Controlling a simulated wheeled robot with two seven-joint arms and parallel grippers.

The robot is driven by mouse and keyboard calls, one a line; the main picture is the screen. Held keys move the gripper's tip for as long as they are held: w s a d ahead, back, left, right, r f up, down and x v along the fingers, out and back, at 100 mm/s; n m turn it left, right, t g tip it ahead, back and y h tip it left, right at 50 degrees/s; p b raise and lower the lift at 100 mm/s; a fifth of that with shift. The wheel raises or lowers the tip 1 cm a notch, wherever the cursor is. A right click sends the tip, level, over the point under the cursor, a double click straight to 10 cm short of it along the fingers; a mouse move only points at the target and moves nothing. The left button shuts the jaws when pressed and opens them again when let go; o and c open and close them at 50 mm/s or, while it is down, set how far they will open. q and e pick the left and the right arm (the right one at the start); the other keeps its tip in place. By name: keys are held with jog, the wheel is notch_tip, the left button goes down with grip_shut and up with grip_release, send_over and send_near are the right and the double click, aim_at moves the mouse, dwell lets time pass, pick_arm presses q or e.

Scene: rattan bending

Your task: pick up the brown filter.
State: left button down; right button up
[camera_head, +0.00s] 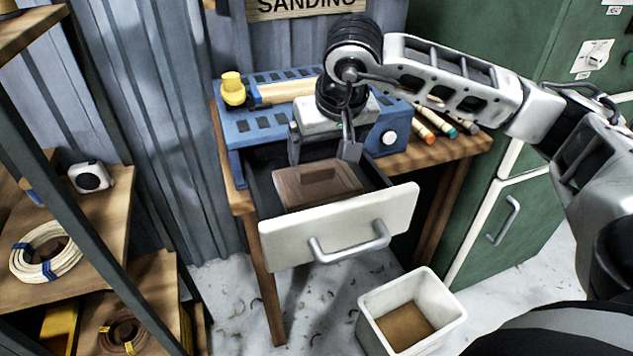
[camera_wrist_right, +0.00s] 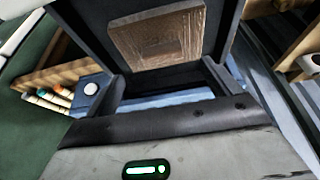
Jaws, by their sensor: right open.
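The brown filter (camera_head: 316,188) is a flat, wood-brown block lying in the open drawer (camera_head: 343,229) of the workbench. It also shows in the right wrist view (camera_wrist_right: 160,42), at the top middle, beyond my fingers. My right gripper (camera_head: 323,152) is open and points down over the back part of the drawer, just behind the filter in the head view. Its two fingers are spread apart, with nothing between them. I cannot tell its exact height above the filter. My left gripper is not in view.
A blue sanding machine (camera_head: 243,128) with a yellow knob stands on the workbench behind the drawer. Coloured sticks (camera_head: 436,122) lie to its right. A white bin (camera_head: 411,308) stands on the floor. A green cabinet (camera_head: 590,105) is at right; shelves (camera_head: 85,225) are at left.

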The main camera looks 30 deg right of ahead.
aim_at(317, 167)
jog(key=shift+w+p+x, duration=0.2)
jog(key=shift+p+x, duration=0.1)
jog(key=shift+x, duration=1.45)
jog(key=shift+w+p+x, duration=0.15)
jog(key=shift+p+x, duration=0.15)
jog(key=shift+x, duration=1.4)
jog(key=shift+a+r, duration=0.1)
jog(key=shift+r, duration=0.05)
jog(key=c, duration=1.3)
jog(key=shift+c, duration=0.8)
jog(key=shift+r, duration=0.15)
